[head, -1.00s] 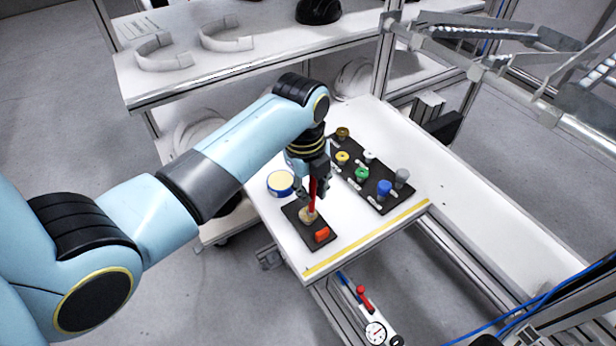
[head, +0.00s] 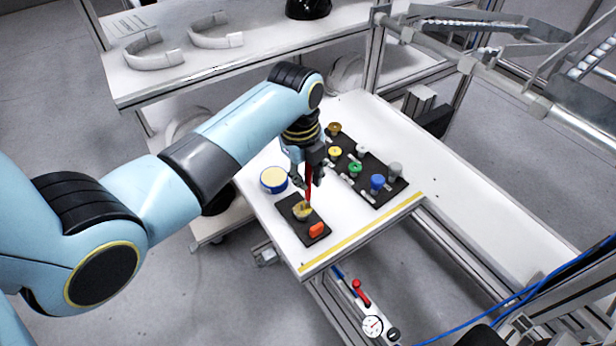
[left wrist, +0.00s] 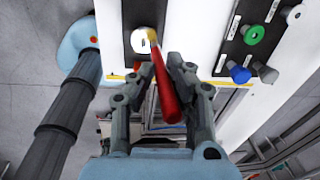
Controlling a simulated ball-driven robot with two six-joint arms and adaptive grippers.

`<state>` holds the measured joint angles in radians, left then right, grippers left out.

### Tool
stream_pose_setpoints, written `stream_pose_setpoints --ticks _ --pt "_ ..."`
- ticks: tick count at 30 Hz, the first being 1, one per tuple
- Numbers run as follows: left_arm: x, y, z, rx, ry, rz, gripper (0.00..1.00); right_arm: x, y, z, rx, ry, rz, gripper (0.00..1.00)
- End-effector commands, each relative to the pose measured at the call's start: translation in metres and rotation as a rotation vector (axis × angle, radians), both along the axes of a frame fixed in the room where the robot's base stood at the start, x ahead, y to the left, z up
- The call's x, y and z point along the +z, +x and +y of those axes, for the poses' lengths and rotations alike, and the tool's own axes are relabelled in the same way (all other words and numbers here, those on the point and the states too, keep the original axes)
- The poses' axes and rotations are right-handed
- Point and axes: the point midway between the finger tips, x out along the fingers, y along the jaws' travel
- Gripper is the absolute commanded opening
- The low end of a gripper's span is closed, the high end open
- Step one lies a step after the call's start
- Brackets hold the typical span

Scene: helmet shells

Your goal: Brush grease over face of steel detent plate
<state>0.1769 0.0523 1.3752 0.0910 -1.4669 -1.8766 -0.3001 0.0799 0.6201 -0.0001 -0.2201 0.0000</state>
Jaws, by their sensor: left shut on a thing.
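My left gripper (head: 308,181) is shut on the red handle of a brush (head: 308,187), which points down. In the left wrist view the gripper's fingers (left wrist: 161,68) close around the red handle (left wrist: 167,92), and the pale bristle end (left wrist: 152,35) lies over the edge of a round, pale piece. This round piece, apparently the detent plate (head: 301,213), sits on a dark mat (head: 288,208). It also shows in the left wrist view (left wrist: 138,42). Whether the bristles touch its face I cannot tell. A blue-rimmed tin with a cream top (head: 273,180), apparently grease, stands left of the mat.
An orange-red block (head: 317,230) sits at the mat's near end. A dark board (head: 372,198) with several coloured knobs lies to the right. A yellow strip (head: 362,232) marks the table's front edge. White shelving stands behind.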

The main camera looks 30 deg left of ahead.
Motion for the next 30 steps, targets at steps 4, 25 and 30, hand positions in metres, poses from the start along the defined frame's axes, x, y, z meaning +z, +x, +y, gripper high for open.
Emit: stream_pose_setpoints --ticks 4,25,30 --pt "0.0 0.0 0.003 0.0 0.001 0.001 0.0 0.0 0.0 0.0 0.0 0.0 0.0 0.4" --pt "0.0 -0.006 0.017 0.0 0.002 0.002 0.0 0.0 0.0 0.0 0.0 0.0 0.0 0.4" --pt "0.0 -0.01 0.019 0.0 0.001 0.002 0.0 0.0 0.0 0.0 0.0 0.0 0.0 0.4"
